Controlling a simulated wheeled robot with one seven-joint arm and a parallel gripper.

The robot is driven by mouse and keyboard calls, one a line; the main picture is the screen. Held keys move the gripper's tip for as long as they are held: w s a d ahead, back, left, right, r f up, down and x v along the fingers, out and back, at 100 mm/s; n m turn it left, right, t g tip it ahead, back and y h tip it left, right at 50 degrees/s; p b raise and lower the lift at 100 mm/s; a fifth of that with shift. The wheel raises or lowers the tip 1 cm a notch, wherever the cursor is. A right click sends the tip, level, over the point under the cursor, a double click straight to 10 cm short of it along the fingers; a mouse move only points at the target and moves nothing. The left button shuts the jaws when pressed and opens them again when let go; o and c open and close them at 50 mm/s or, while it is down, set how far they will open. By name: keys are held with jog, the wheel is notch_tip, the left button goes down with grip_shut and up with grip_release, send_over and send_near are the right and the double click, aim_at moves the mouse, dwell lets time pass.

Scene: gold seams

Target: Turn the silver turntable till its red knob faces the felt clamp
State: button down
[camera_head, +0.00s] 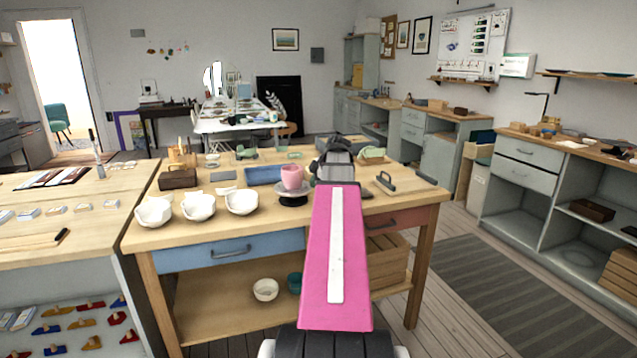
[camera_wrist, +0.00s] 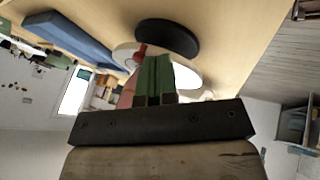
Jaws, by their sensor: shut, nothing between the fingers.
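The silver turntable (camera_head: 283,188) stands on its black base on the wooden worktable, with a pink cup (camera_head: 292,176) on top. In the upside-down wrist view, the turntable's pale disc (camera_wrist: 187,76) is partly hidden behind my fingers, and its black base (camera_wrist: 167,37) shows above it. The red knob (camera_wrist: 140,50) is at the disc's rim, just beside my fingertips; I cannot tell whether they touch it. My gripper (camera_wrist: 157,62) is shut and empty, with green fingers close together. In the head view my arm hides it. I cannot make out the felt clamp for certain.
White bowls (camera_head: 198,207) stand left of the turntable. A blue tray (camera_head: 264,175) lies behind it, also visible in the wrist view (camera_wrist: 70,38). A dark-handled tool (camera_head: 386,182) lies to the right. A brown box (camera_head: 178,179) is at the back left.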

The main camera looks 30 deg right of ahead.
jog(key=shift+w+f, duration=0.1)
jog(key=shift+w, duration=0.2)
jog(key=shift+w+d+n+y, duration=0.3)
jog(key=shift+w+d+n, duration=0.2)
jog(key=shift+d+n, duration=0.1)
jog(key=shift+w+d, duration=0.2)
jog(key=shift+w, duration=0.25)
jog(key=v, duration=1)
jog(key=shift+s+r, duration=0.15)
jog(key=shift+r, duration=0.2)
